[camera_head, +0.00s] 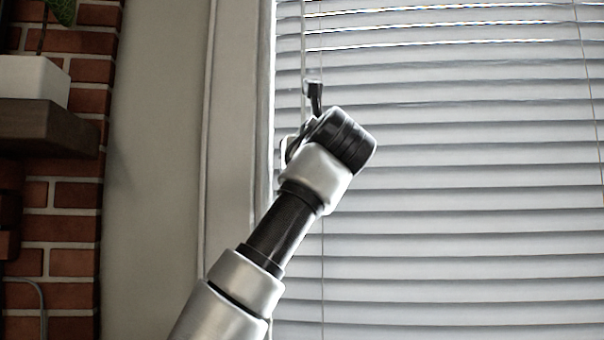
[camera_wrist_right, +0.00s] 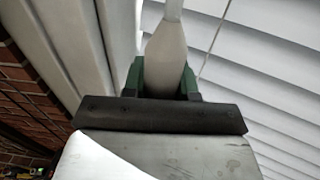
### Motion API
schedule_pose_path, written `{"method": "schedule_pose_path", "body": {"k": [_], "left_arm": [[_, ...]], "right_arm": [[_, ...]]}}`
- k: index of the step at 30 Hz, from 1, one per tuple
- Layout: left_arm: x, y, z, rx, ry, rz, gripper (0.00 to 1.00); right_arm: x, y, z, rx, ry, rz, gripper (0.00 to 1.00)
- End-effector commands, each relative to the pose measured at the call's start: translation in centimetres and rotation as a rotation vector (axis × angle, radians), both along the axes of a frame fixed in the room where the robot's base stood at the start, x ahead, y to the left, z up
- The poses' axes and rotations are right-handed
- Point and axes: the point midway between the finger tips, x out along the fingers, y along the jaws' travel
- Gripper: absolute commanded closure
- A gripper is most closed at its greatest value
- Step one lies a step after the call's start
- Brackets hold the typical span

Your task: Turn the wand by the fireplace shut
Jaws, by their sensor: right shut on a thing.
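The wand (camera_wrist_right: 165,58) shows in the right wrist view as a pale, tapered handle with a thin rod above it. My right gripper (camera_wrist_right: 164,82) is shut on this handle, with a green-lined finger on each side. In the head view, my right gripper (camera_head: 314,92) is raised at the left edge of the blind (camera_head: 450,180); the handle is hard to make out there. The blind's pale slats lie nearly flat against each other, with thin bright lines between some near the top. My left gripper is not in view.
The window frame (camera_head: 238,130) runs upright just left of my right gripper. Farther left are a brick fireplace wall (camera_head: 75,195) and a dark wooden mantel (camera_head: 45,130) with a white planter (camera_head: 35,82) on it.

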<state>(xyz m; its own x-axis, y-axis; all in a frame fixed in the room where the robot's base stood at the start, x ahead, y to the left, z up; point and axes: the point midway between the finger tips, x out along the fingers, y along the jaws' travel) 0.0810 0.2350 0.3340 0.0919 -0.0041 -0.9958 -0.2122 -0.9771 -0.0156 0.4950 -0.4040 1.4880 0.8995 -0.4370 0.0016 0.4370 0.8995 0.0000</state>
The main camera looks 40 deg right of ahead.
Motion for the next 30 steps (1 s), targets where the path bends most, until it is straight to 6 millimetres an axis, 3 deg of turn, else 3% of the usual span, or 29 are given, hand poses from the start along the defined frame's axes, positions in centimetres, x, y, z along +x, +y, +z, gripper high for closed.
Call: {"method": "schedule_pose_path", "body": {"k": [18,19,23,30], "left_arm": [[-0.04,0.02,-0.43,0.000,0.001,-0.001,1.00],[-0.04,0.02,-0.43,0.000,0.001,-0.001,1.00],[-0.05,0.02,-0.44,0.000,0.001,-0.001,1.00],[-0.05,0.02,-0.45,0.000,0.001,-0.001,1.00]], "right_arm": [[0.06,0.07,0.05,-0.001,0.001,0.039,0.96],[0.06,0.07,0.05,-0.001,0.001,0.039,0.68],[0.05,0.06,0.04,0.000,0.001,0.039,0.48],[0.04,0.06,0.01,0.000,0.001,0.038,0.47]]}}
